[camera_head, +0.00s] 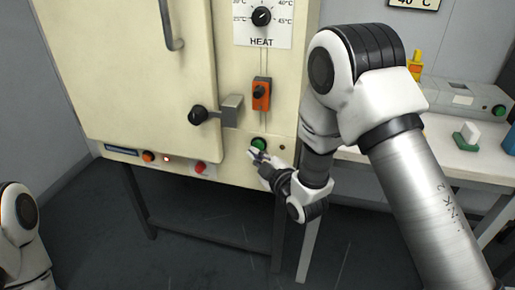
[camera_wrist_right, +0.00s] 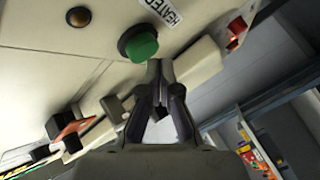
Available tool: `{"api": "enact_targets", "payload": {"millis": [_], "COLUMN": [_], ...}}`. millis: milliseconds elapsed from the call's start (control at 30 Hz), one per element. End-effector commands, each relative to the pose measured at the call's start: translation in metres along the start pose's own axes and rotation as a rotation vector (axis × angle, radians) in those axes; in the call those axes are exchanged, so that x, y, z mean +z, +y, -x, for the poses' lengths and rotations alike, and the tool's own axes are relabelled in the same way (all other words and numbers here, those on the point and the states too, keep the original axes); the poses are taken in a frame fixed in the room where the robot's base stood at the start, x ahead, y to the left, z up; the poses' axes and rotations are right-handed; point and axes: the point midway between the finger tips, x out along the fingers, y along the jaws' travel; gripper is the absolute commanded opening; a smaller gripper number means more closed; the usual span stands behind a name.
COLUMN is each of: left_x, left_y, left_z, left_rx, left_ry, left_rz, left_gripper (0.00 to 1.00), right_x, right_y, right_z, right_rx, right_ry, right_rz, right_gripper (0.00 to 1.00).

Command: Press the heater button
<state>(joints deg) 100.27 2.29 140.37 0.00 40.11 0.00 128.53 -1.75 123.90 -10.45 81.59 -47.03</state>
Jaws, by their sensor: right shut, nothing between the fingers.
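The heater button is a green round button (camera_head: 258,144) low on the right of the cream oven cabinet's front. In the wrist view the green button (camera_wrist_right: 139,43) sits on a dark collar beside a white HEATER label (camera_wrist_right: 160,11). My right gripper (camera_head: 257,157) is shut and empty, with its tips just below the button. In the wrist view the closed fingertips (camera_wrist_right: 159,66) point at the panel close beside the button. I cannot tell whether they touch it. My left gripper is out of view; only part of my left arm shows at the lower left.
The cabinet (camera_head: 120,60) has a HEAT dial (camera_head: 262,16), an orange switch (camera_head: 261,94) and a black door knob (camera_head: 198,115). A white bench (camera_head: 455,160) stands right.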

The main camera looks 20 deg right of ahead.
Motion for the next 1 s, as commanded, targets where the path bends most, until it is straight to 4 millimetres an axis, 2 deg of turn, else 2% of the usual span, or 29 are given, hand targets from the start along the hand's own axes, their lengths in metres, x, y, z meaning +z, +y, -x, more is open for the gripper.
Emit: {"api": "enact_targets", "payload": {"millis": [233,700,1000], "left_x": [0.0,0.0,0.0], "left_y": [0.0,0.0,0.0], "left_z": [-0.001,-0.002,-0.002], "left_rx": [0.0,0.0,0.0], "left_ry": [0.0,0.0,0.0], "left_rz": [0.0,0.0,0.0], "left_gripper": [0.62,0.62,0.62], "right_x": [-0.004,-0.03,-0.03], "right_y": [-0.005,-0.03,-0.03], "right_z": [0.005,0.041,0.042], "right_rx": [-0.003,-0.001,0.0], "right_ry": [0.0,0.0,0.0], "right_rz": [0.001,0.001,0.0], "right_gripper": [0.0,0.0,0.0]}}
